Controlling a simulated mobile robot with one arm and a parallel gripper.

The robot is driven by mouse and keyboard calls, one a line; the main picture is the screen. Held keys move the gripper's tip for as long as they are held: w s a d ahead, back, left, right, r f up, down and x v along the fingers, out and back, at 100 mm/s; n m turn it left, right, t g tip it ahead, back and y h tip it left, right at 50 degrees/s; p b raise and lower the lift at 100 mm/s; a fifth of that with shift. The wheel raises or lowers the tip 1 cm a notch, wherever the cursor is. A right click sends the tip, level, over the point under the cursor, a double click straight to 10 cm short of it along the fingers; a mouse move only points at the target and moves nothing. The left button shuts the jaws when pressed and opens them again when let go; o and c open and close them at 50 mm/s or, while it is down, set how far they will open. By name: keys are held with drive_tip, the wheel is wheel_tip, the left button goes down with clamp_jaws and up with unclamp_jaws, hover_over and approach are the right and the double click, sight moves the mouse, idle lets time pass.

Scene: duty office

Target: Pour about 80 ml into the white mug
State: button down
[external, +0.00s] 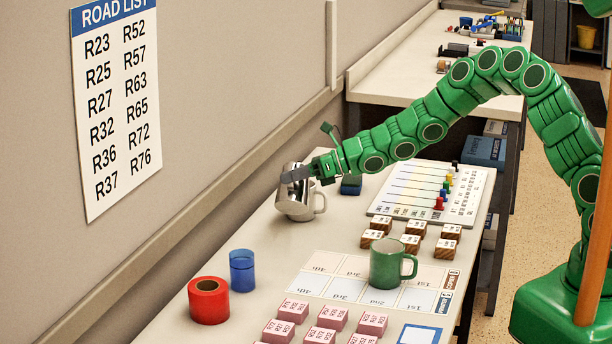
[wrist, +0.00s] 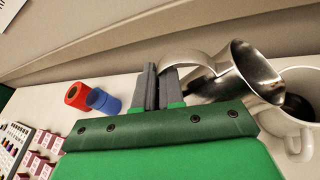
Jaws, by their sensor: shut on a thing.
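My gripper (external: 291,176) is shut on the handle of a shiny steel jug (wrist: 240,78); the fingers (wrist: 158,88) close on the handle in the wrist view. The jug is tilted, its mouth towards the white mug (wrist: 299,132), with its lip at or just over the mug's rim. Brownish dark content shows near the jug's lip, and a dark patch shows inside the mug. I cannot make out a stream or the level. In the external view the jug (external: 291,204) partly hides the mug, whose handle (external: 321,203) shows at the right. The mug stands upright on the table.
A green mug (external: 386,265), a blue cup (external: 242,270) and a red roll (external: 208,300) stand nearer the camera. Wooden blocks (external: 411,244), pink blocks (external: 331,317) and a pegged board (external: 430,193) occupy the table. The wall (external: 230,130) runs close along the left.

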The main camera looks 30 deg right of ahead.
drive_tip(key=shift+s+a+f+n+h, duration=0.2)
drive_tip(key=shift+f+n, duration=0.15)
drive_tip(key=shift+f, duration=0.15)
drive_tip(key=shift+s+a+f+n+h, duration=0.15)
drive_tip(key=shift+s+f+n+h, duration=0.05)
drive_tip(key=shift+f+n, duration=0.2)
drive_tip(key=shift+s+a+f+n+t+h+b, duration=0.2)
drive_tip(key=shift+s+a+f+n+t+b, duration=0.25)
drive_tip(key=shift+f, duration=0.55)
drive_tip(key=shift+s+a+f+n+t+h+b, duration=0.1)
drive_tip(key=shift+s+a+f+n+t+h, duration=0.15)
drive_tip(key=shift+s+f+n, duration=0.55)
drive_tip(key=shift+s+a+f+n+t+h+b, duration=0.1)
drive_tip(key=shift+s+a+f+t+h+b, duration=0.2)
drive_tip(key=shift+f, duration=0.95)
drive_tip(key=shift+s+a+f+n+t+h+b, duration=0.1)
drive_tip(key=shift+s+a+f+n+t+b, duration=0.1)
drive_tip(key=shift+f+n, duration=0.2)
drive_tip(key=shift+s+a+f+n+t+h+b, duration=0.15)
drive_tip(key=shift+f+n+t, duration=0.1)
drive_tip(key=shift+f, duration=0.3)
drive_tip(key=shift+s+a+f+n+t+b, duration=0.1)
drive_tip(key=shift+s+a+f+n+t, duration=0.05)
drive_tip(key=shift+f+n, duration=0.25)
drive_tip(key=shift+f, duration=0.1)
